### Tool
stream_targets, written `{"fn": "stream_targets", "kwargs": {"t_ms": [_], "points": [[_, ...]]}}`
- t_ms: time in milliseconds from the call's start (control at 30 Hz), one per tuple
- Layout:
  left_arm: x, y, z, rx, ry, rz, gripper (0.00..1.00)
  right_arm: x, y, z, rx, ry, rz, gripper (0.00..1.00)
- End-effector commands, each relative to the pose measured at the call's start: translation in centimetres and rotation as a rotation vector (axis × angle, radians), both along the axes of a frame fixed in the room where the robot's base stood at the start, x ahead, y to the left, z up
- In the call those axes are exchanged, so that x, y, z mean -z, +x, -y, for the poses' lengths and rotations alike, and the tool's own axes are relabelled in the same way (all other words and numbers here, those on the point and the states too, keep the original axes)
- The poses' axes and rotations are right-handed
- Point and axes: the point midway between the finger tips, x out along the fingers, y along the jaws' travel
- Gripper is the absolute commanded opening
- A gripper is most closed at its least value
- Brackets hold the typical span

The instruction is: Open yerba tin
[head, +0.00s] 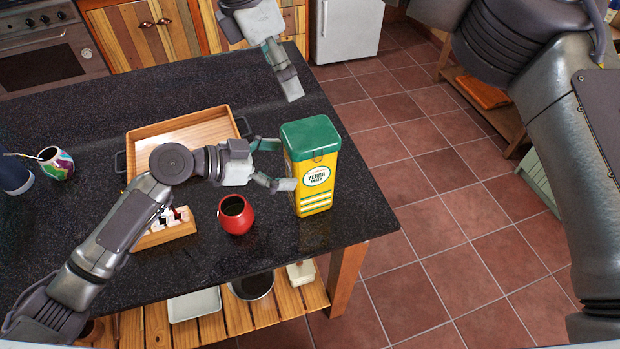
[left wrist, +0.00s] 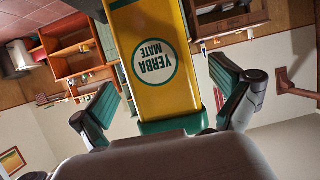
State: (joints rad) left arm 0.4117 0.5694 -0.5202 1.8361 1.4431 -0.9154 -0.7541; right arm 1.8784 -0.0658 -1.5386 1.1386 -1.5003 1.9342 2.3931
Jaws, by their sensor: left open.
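The yerba tin (head: 311,180) is a tall yellow box with a closed green lid (head: 310,133) and a round YERBA MATE label. It stands upright near the right edge of the dark counter. My left gripper (head: 284,164) is open at the tin's left side, its fingers spread apart. In the left wrist view the tin (left wrist: 150,50) lies between the two spread fingers (left wrist: 170,95), with gaps on both sides. My right gripper (head: 290,88) hangs above and behind the tin, clear of the lid; I cannot tell whether its fingers are apart.
A red cup (head: 236,222) stands just left of the tin. A patterned mate gourd (head: 56,163) stands far left. The counter's right edge (head: 385,212) is close to the tin.

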Motion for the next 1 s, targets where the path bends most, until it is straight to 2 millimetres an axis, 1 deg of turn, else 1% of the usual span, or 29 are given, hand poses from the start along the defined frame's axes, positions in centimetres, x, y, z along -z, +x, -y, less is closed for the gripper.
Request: {"fn": "stream_targets", "kwargs": {"t_ms": [33,100,300,500,733,767,1000], "points": [[0.3,0.3,1.0,0.001,-0.003,-0.001,1.00,0.0,0.0,0.0,-0.001,0.000,0.000,1.00],[0.8,0.7,2.1,0.001,-0.004,-0.001,1.00,0.0,0.0,0.0,-0.001,0.001,-0.001,1.00],[1.8,1.6,4.2,0.001,-0.001,-0.001,1.00,0.0,0.0,0.0,-0.002,0.001,-0.001,1.00],[2.2,1.8,5.0,0.000,0.000,0.000,1.00,0.0,0.0,0.0,-0.002,0.001,-0.001,1.00],[2.2,1.9,5.0,0.000,0.000,0.000,1.00,0.0,0.0,0.0,-0.002,0.001,-0.001,1.00],[2.2,1.9,5.0,0.000,0.000,0.000,0.97,0.0,0.0,0.0,-0.002,0.001,-0.001,1.00],[2.2,1.8,5.0,0.000,0.000,0.000,0.57,0.0,0.0,0.0,-0.002,0.001,-0.001,1.00]]}}
